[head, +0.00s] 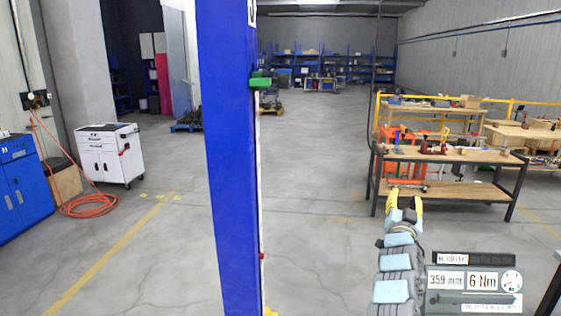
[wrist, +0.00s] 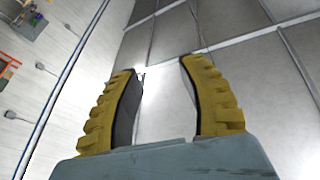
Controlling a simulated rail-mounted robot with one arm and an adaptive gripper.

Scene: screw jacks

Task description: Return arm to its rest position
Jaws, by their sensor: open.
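My gripper (head: 405,204) shows in the head view at the lower right, on top of my upright arm. Its yellow fingers point up and stand apart. In the wrist view the two ridged yellow fingers of the gripper (wrist: 159,75) are spread with nothing between them. Behind them are pale grey panels with dark seams, which look like the ceiling. In the head view the gripper appears in front of the floor and the near edge of a workbench (head: 450,190); I cannot tell the distance between them.
A blue column (head: 232,160) stands left of centre. A panel reading 359 mm and 6 Nm (head: 472,282) is right of my arm. A white cabinet (head: 110,155), an orange hose (head: 88,205) and a blue cabinet (head: 22,190) are at left. The middle floor is clear.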

